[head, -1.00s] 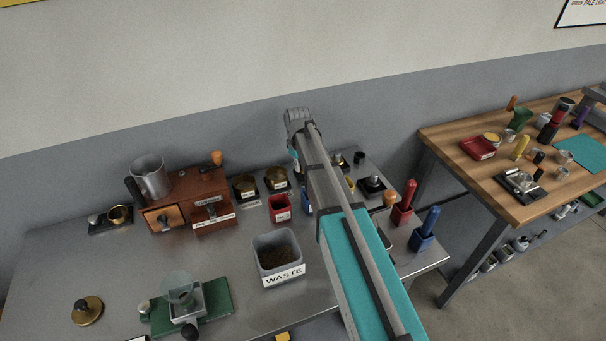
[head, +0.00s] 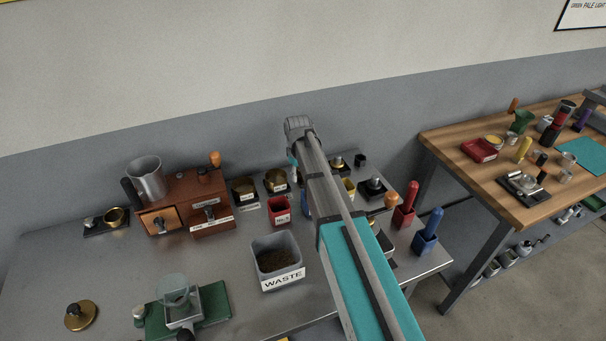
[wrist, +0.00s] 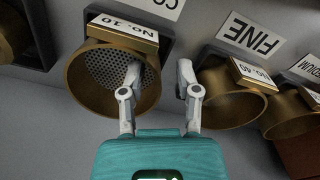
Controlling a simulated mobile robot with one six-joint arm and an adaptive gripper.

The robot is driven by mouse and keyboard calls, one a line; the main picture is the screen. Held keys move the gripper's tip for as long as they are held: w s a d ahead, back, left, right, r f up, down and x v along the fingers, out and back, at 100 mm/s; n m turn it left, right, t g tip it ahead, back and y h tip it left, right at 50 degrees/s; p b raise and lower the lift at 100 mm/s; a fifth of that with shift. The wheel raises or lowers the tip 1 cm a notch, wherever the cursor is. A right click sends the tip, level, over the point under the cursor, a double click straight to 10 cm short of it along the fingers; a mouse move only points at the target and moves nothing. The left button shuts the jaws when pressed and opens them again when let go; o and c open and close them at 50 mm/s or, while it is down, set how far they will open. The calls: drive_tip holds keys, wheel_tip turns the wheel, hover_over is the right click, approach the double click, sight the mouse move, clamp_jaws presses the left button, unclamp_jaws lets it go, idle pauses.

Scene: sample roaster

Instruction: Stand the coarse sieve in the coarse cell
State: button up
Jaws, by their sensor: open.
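The coarse sieve, a brass cup tagged No. 10 with a perforated mesh (wrist: 108,68), sits in a dark holder (wrist: 164,46) beside a partly cut-off label starting "CO" (wrist: 160,7). My gripper (wrist: 160,80) is open. Its left finger overlaps the sieve's mouth. Its right finger is beyond the sieve's right wall, in the gap toward the No. 40 sieve (wrist: 232,100). I cannot tell whether either finger touches brass. In the head view my arm hides the fingers and the coarse sieve.
The FINE label (wrist: 250,35) is by the No. 40 sieve; another brass sieve (wrist: 290,115) is by the MEDIUM label. In the head view, a waste bin (head: 282,281), a red No. 5 cup (head: 279,212) and a wooden box (head: 186,190) stand nearby.

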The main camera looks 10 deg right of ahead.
drive_tip(key=shift+r, duration=0.1)
wheel_tip(320, 180, up, 12)
drive_tip(key=p, duration=1.2)
idle(0.3)
drive_tip(key=shift+s, duration=0.1)
idle(0.5)
drive_tip(key=s+d+m, duration=0.1)
drive_tip(key=s+m, duration=0.2)
drive_tip(key=s, duration=0.8)
drive_tip(key=s+d+m, duration=0.2)
drive_tip(key=s+m, duration=0.1)
drive_tip(key=s, duration=0.9)
drive_tip(key=shift+d+m, duration=0.3)
drive_tip(key=shift+m, duration=0.1)
